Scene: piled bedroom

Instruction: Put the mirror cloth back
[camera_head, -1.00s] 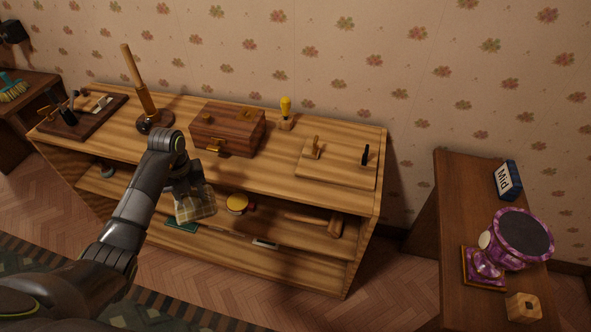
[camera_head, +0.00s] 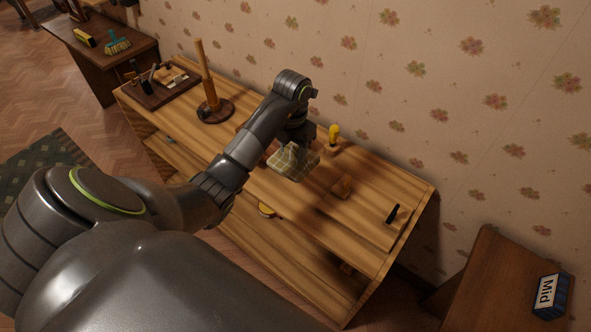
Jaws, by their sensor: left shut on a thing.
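The mirror cloth (camera_head: 293,162), a checked grey-green and cream cloth, hangs from my left gripper (camera_head: 297,142). The gripper is shut on it and holds it over the middle of the wooden shelf unit's top (camera_head: 306,206). My left arm and the cloth hide most of the brown wooden box behind them. I cannot tell whether the cloth touches anything below it. My right gripper is not in view.
A post on a round base (camera_head: 214,110) and a dark tool tray (camera_head: 160,86) stand left on the top. A yellow-handled tool (camera_head: 333,136) stands at the back. A black peg (camera_head: 393,213) stands to the right. A side table holds a "Mid" block (camera_head: 549,294).

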